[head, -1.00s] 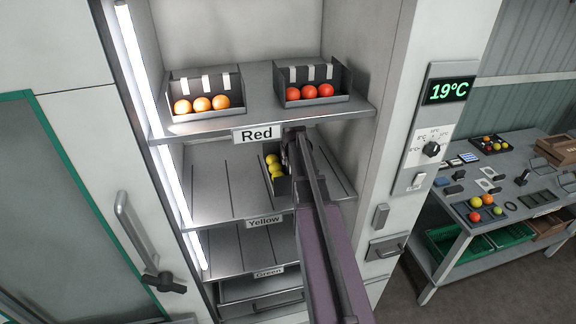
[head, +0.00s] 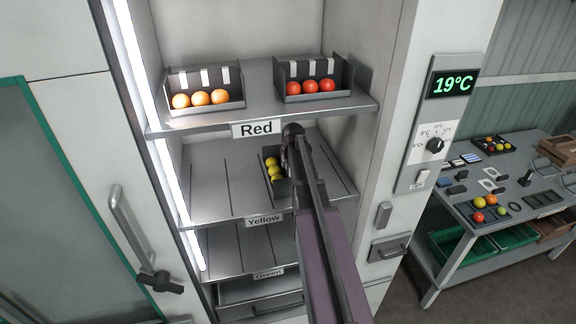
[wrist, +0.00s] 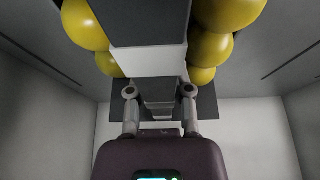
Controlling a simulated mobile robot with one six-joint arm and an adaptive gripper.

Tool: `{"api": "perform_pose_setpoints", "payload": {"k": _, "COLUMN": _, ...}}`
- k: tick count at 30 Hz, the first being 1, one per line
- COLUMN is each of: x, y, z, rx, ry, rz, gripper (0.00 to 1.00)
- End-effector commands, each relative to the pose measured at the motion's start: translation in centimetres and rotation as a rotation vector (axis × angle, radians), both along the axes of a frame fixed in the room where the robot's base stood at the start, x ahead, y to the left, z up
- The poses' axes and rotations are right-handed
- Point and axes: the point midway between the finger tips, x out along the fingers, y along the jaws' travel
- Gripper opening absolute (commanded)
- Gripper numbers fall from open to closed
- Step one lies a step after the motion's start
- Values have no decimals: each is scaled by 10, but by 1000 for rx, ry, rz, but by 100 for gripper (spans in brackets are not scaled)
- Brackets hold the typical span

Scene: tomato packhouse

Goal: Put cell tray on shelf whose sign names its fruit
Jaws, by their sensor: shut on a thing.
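The cell tray (head: 282,193) is dark grey and holds several yellow fruits. It is over the right part of the middle shelf (head: 208,190), whose sign (head: 264,220) reads Yellow. I cannot tell whether it touches the shelf. My gripper (wrist: 160,91) is shut on the tray's grey middle part, with yellow fruits (wrist: 212,47) on both sides of it in the wrist view. In the head view, my arm hides the gripper and the tray's right side.
The top shelf, signed Red (head: 257,128), holds a tray of orange fruits (head: 200,98) and a tray of red fruits (head: 310,86). The lower shelf is signed Green (head: 269,273) and looks empty where visible. The middle shelf's left part is clear.

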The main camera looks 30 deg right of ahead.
Motion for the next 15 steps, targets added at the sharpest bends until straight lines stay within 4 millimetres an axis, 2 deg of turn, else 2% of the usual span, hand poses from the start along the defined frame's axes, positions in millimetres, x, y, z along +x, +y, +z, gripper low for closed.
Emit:
{"api": "perform_pose_setpoints", "payload": {"k": 9, "x": 0, "y": 0, "z": -2, "rx": 0, "ry": -1, "rz": 0, "gripper": 0}}
{"api": "perform_pose_setpoints", "payload": {"k": 10, "x": 0, "y": 0, "z": -2, "rx": 0, "ry": 0, "rz": 0, "gripper": 31}}
{"api": "perform_pose_setpoints", "payload": {"k": 13, "x": 0, "y": 0, "z": -2, "rx": 0, "ry": 0, "rz": 0, "gripper": 61}}
{"api": "perform_pose_setpoints", "payload": {"k": 15, "x": 0, "y": 0, "z": -2, "rx": 0, "ry": 0, "rz": 0, "gripper": 62}}
